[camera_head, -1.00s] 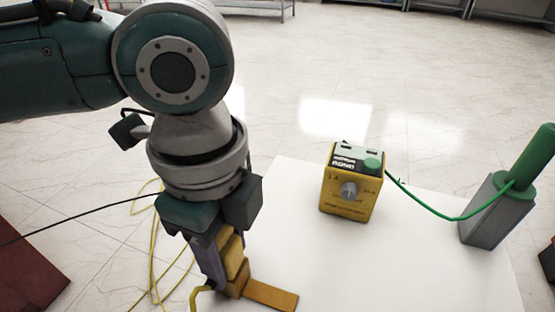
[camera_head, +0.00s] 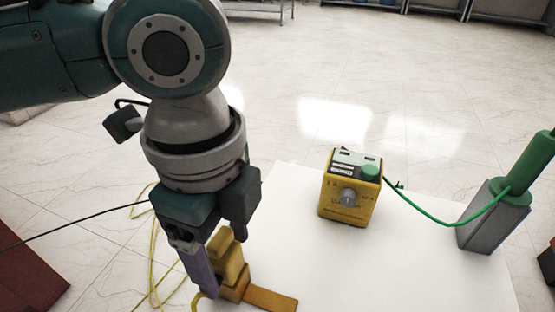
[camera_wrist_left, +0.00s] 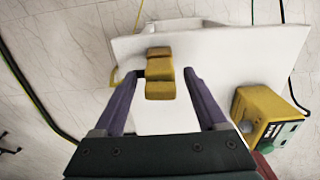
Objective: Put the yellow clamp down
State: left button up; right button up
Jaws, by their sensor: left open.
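The yellow clamp (camera_head: 232,262) stands on the left part of the white tabletop, with its flat orange-yellow plate lying toward the right. In the left wrist view the clamp (camera_wrist_left: 159,75) lies between the two purple fingers, with a gap on each side near the tips. My left gripper (camera_wrist_left: 162,72) is open around the clamp. In the head view my left gripper (camera_head: 221,258) points down over it, and one finger shows on the left side. My right gripper is not in view.
A yellow box (camera_head: 350,196) with a grey knob stands on the white table (camera_head: 395,270), right of the clamp. A green cable joins it to a grey and green bushing (camera_head: 487,222) at the right. A yellow cable (camera_head: 153,255) trails on the floor left of the table.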

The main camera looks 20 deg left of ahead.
pick_arm(q)
notch_tip(320, 180, up, 10)
jog(key=p, duration=0.3)
jog(key=shift+d+r, duration=0.1)
jog(key=shift+d, duration=0.1)
jog(key=s+d+f+n+t+h, duration=0.25)
jog(key=s+d+n+h, duration=0.2)
jog(key=d+n, duration=0.25)
jog(key=s+a+f+n+y, duration=0.2)
jog(key=s+a+n, duration=0.1)
jog(key=a, duration=0.3)
jog(key=s+a+f+n+t+y, duration=0.1)
jog(key=s+a+n+y, duration=0.1)
jog(key=a+n, duration=0.4)
jog(key=shift+s+a+f, duration=0.4)
jog(key=shift+s+a, duration=0.25)
jog(key=shift+s, duration=0.25)
